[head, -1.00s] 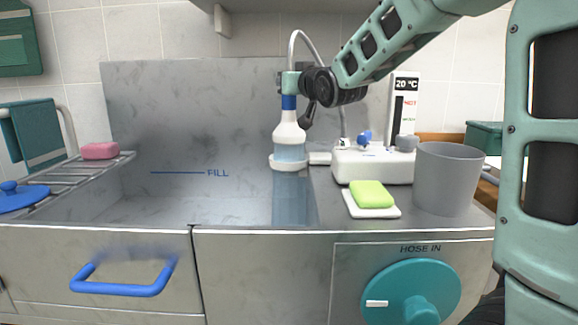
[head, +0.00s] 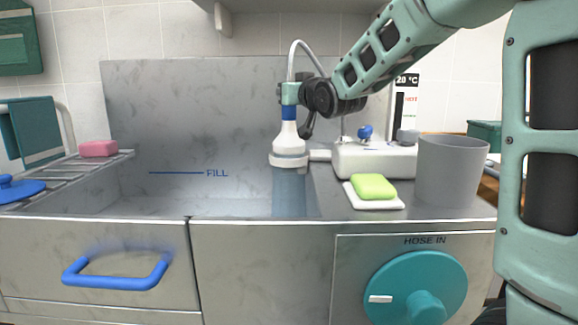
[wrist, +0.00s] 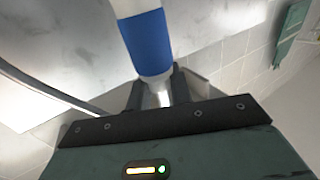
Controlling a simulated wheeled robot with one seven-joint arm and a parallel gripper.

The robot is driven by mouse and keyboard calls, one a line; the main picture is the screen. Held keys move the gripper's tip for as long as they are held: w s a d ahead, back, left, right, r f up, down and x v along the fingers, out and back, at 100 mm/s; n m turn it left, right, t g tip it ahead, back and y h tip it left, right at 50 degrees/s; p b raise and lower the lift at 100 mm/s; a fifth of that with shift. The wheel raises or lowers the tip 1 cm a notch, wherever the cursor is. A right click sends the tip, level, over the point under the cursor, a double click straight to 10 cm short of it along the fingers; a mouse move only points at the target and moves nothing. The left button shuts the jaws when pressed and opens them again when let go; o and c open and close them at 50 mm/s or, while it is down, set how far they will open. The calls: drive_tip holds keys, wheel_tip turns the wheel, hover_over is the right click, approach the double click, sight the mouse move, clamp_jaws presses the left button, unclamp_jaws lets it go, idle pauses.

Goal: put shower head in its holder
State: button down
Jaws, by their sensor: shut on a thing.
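The white shower head (head: 289,134) with a blue collar hangs upright, wide end down, in the head view. My gripper (head: 290,98) is shut on its neck just above the blue collar; the wrist view shows both fingers (wrist: 158,92) around it. The holder is a white ring (head: 289,160) on a short arm from the white mixer unit (head: 375,160). The shower head's wide lower end is at the ring, apparently inside it. I cannot tell whether it rests on it. A bluish see-through column of water shows below the ring. A grey hose arcs up behind my gripper.
A green soap (head: 373,186) on a white dish and a grey cup (head: 451,175) stand right of the basin. A rack with pink soap (head: 98,149) is at the left. The steel back wall is close behind the holder. The basin's middle is clear.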

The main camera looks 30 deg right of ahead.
drive_tip(key=shift+f+b, duration=0.95)
drive_tip(key=shift+f, duration=0.05)
idle(0.9)
idle(0.4)
drive_tip(key=c, duration=1.2)
unclamp_jaws()
drive_tip(key=shift+o, duration=0.2)
drive_tip(key=shift+f, duration=0.1)
drive_tip(key=shift+s, duration=0.1)
